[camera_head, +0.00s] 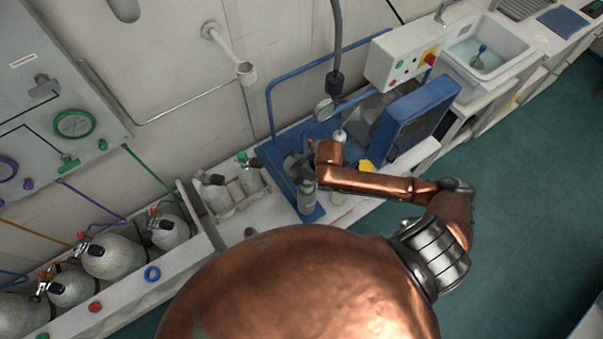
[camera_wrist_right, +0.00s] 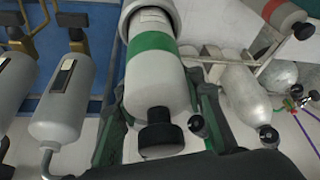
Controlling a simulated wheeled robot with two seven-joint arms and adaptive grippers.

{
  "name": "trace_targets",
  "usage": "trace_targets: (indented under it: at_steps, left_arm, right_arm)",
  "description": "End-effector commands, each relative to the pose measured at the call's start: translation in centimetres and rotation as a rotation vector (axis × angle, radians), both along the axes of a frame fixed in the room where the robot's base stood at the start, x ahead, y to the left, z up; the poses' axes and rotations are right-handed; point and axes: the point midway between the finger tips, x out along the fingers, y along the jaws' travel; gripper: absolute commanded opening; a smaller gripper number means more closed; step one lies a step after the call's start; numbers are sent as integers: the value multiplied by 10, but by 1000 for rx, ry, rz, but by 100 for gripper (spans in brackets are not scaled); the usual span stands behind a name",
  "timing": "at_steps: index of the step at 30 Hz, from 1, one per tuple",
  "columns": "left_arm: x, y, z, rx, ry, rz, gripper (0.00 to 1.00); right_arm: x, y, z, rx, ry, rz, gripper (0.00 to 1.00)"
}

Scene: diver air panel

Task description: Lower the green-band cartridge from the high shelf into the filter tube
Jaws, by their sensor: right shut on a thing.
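The green-band cartridge (camera_wrist_right: 155,75) is pale, with a green band and a black knob at its near end. In the right wrist view it lies between the dark fingers of my right gripper (camera_wrist_right: 158,115), which is shut on it. Its far end meets a grey round collar (camera_wrist_right: 128,12), seemingly the filter tube's mouth; I cannot tell how deep it sits. In the head view my right gripper (camera_head: 305,165) is over the blue stand, above a grey cylinder (camera_head: 307,198); the cartridge is not clearly visible there. My left gripper is not in view.
Grey canisters (camera_wrist_right: 65,100) stand close on the left in the wrist view. Pale tanks (camera_wrist_right: 245,95) lie to the right. In the head view, a blue frame (camera_head: 285,165), a control box (camera_head: 400,60) and a hanging hose (camera_head: 336,45) surround the gripper.

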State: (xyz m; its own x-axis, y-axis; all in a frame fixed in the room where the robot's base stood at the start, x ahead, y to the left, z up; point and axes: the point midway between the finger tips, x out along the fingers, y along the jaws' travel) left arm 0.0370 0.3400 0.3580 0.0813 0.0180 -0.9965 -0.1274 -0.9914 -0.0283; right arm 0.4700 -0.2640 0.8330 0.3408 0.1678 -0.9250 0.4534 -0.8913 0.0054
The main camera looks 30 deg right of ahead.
Motion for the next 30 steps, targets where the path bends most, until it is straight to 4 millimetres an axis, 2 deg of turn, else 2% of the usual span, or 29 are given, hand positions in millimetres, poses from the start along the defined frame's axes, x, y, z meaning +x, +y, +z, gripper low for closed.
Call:
trace_targets:
  at_steps: [11, 30]
  left_arm:
    - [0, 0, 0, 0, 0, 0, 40]
    - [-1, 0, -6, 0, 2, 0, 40]
  right_arm:
    - [1, 0, -1, 1, -2, 0, 0]
    - [1, 0, -28, 1, -2, 1, 0]
